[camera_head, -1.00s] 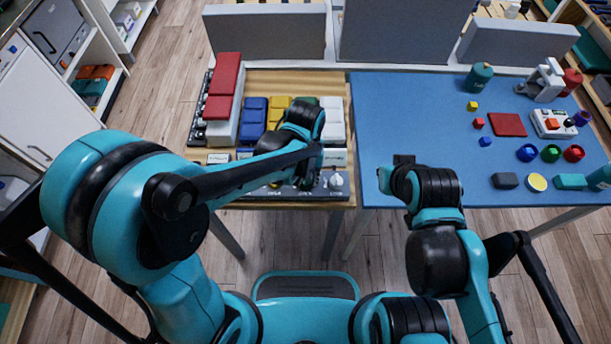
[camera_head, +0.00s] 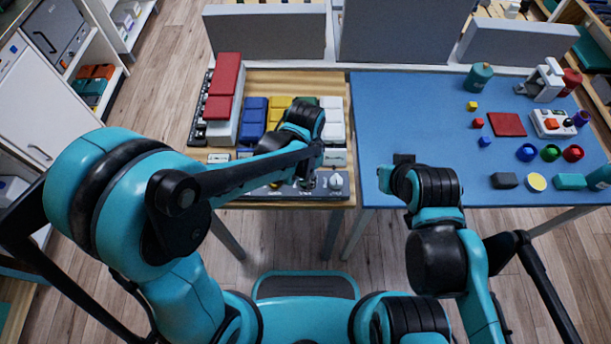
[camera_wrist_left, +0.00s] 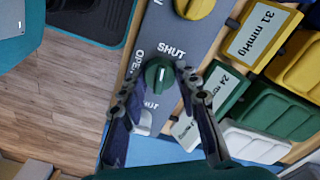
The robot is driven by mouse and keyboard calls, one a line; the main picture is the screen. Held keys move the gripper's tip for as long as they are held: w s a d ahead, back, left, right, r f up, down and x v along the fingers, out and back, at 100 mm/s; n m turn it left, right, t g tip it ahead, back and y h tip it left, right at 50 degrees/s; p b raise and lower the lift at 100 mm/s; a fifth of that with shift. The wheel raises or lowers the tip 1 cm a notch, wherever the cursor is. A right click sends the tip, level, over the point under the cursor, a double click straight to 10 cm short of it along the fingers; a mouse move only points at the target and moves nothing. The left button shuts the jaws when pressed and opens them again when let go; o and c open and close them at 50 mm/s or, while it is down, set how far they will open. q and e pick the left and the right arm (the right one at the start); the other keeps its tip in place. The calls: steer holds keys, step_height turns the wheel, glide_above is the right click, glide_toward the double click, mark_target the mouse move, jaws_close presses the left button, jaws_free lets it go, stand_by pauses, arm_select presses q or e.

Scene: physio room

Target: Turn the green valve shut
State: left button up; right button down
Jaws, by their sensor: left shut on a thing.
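The green valve (camera_wrist_left: 158,75) is a round knob with a pale line across it, on a grey panel (camera_wrist_left: 174,30). In the left wrist view, OPEN is printed to its left and SHUT above it. The pale line runs roughly up and down in that picture. My left gripper (camera_wrist_left: 156,82) is shut on the green valve, one finger on each side. In the head view my left gripper (camera_head: 308,180) is over the panel's front, and its wrist hides the green valve. My right gripper (camera_head: 397,172) is over the blue table's near left edge; its fingers are unclear.
A yellow valve (camera_wrist_left: 194,8) and a pale valve (camera_wrist_left: 143,122) flank the green one on the panel. Coloured pads (camera_head: 254,117) and pressure labels (camera_wrist_left: 227,87) lie behind. The blue table (camera_head: 400,110) on the right holds several small objects, mostly at its right side.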

mark_target(305, 178)
arm_select(q)
steer(key=shift+m, duration=1.2)
steer(key=o, duration=1.2)
steer(key=shift+c, duration=0.2)
steer(key=shift+r, duration=0.1)
step_height(305, 178, up, 12)
